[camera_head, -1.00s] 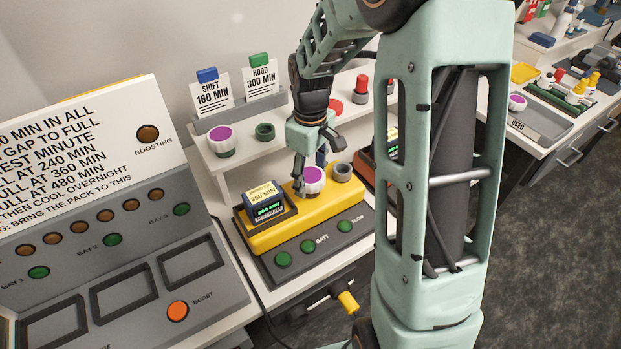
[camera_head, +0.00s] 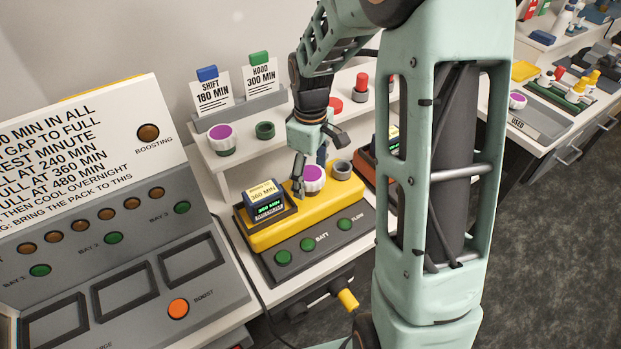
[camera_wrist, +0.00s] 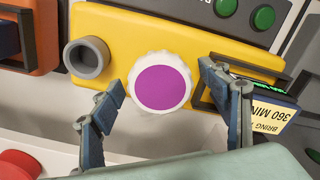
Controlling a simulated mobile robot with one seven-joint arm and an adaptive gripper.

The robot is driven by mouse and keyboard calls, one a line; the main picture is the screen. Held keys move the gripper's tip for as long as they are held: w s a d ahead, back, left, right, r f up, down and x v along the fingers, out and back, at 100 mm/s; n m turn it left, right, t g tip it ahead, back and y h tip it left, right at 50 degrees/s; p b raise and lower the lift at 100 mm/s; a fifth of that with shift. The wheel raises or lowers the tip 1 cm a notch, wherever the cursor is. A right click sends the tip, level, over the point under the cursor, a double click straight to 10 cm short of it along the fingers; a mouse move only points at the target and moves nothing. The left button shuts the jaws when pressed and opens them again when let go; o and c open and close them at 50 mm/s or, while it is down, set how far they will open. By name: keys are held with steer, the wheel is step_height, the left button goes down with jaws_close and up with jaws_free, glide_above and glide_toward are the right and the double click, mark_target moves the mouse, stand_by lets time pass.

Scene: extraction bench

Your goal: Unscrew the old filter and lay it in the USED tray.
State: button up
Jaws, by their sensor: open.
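A white ribbed filter with a purple top (camera_head: 313,179) sits upright on the yellow unit (camera_head: 262,238). It is also in the middle of the wrist view (camera_wrist: 162,88). My gripper (camera_head: 309,176) is open above it, with one finger on each side. In the wrist view my gripper's fingers (camera_wrist: 161,80) show gaps to the filter, so they look apart from it. The USED tray (camera_head: 540,124) is on the far right bench; a purple-topped white piece (camera_head: 517,101) is at its left end.
Next to the filter are a grey ring port (camera_head: 342,170) and a pack labelled 360 MIN (camera_head: 264,200). Another purple-topped filter (camera_head: 220,137) and an empty-looking green ring (camera_head: 265,130) are on the shelf behind. An orange unit (camera_head: 374,160) stands to the right.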

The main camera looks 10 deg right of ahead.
steer(key=m+b, duration=0.1)
steer(key=m, duration=0.8)
steer(key=shift+m, duration=0.4)
steer(key=m, duration=0.3)
steer(key=shift+m, duration=0.3)
steer(key=m, duration=0.3)
steer(key=shift+m+p, duration=0.3)
steer(key=m+p, duration=0.1)
steer(key=m, duration=0.2)
steer(key=shift+r+m, duration=0.1)
steer(key=shift+m, duration=0.2)
steer(key=m+p, duration=0.2)
steer(key=m, duration=0.3)
steer(key=shift+m, duration=0.6)
